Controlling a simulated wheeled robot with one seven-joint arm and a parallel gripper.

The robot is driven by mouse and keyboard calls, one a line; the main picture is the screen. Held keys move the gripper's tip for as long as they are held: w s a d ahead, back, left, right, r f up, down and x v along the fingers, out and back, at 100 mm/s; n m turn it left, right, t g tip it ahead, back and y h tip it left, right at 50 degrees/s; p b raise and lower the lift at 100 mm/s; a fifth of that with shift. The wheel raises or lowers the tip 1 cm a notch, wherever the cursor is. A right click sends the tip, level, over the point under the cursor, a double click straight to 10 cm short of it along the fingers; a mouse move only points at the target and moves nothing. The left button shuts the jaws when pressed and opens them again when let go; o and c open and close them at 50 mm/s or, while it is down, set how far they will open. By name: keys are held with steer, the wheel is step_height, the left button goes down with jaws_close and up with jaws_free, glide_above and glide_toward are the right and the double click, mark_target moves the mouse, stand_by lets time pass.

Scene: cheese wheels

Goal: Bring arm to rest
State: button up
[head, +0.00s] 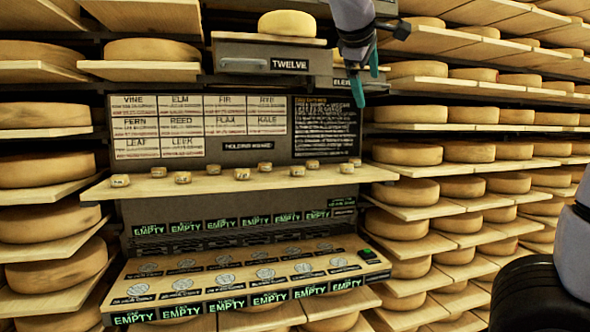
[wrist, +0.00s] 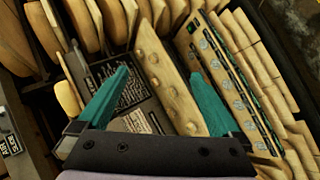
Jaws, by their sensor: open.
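My gripper (head: 365,82) hangs at the upper right of the central station in the head view, its teal fingers pointing down. In the wrist view the teal fingers of my gripper (wrist: 155,100) are spread apart with nothing between them. Beyond them lie the wooden shelf (wrist: 148,38) with small cheeses and the dark label board (wrist: 127,92). In the head view my gripper is beside the drawer marked TWELVE (head: 270,64) and in front of the board's right edge. The arm above the gripper is cut off by the top of the frame.
A cheese wheel (head: 287,24) sits on a board above the drawer. Several small cheeses stand on the wooden shelf (head: 240,184). Below is a slanted panel (head: 160,290) with round plates and EMPTY labels. Racks of large cheese wheels (head: 407,154) flank both sides.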

steer(key=s+d+f+m+g+y, duration=0.1)
steer(key=s+d+f+m+y, duration=0.2)
steer(key=s+f+m, duration=0.3)
steer(key=s+d+f+m+g+y, duration=0.1)
steer(key=s+d+f+m+y, duration=0.2)
steer(key=s+d+f+m, duration=0.3)
step_height(320, 180, down, 4)
steer(key=s+m, duration=0.1)
steer(key=m, duration=0.1)
steer(key=shift+s+f+m+g+y, duration=0.2)
steer(key=shift+m+g+y, duration=0.1)
stand_by(1.3)
